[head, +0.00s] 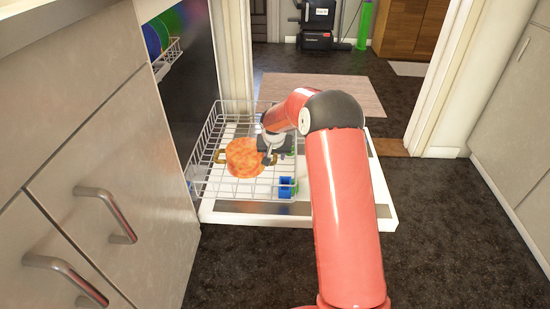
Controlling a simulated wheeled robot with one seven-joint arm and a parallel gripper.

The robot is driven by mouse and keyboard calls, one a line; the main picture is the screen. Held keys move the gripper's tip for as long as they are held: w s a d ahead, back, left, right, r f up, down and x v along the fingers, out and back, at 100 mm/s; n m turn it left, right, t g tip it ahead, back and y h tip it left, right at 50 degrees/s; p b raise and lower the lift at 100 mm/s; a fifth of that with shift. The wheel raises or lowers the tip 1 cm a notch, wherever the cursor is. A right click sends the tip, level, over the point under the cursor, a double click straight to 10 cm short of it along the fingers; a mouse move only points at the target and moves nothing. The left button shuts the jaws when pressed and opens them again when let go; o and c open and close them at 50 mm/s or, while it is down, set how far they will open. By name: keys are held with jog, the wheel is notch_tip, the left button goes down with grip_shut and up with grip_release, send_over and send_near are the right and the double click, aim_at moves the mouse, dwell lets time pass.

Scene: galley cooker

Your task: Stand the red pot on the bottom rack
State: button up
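The red pot (243,158), mottled orange-red with brassy side handles, is within the outline of the bottom rack (206,137), and it looks roughly upright. The white wire rack is pulled out over the lowered dishwasher door (250,216). I cannot tell whether the pot's base touches the wires. My gripper (268,158) is at the pot's right side, by its right handle. The fingers are small and partly hidden by my wrist, so I cannot tell whether they are closed on the handle.
A small blue holder (287,187) sits at the rack's front right. Coloured plates (160,33) stand in the upper rack inside the dishwasher. Drawers with handles (105,213) are at left, and white cabinets (515,120) at right. Dark floor (450,240) is clear at right.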

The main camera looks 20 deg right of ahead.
jog(key=s+a+r+n+p, duration=0.1)
jog(key=s+a+r+n, duration=0.15)
jog(key=s+r, duration=2)
jog(key=s+a+r+n+t+y, duration=0.1)
jog(key=s+a+r, duration=0.1)
jog(key=s, duration=1.9)
jog(key=shift+a, duration=0.2)
jog(key=shift+r, duration=0.1)
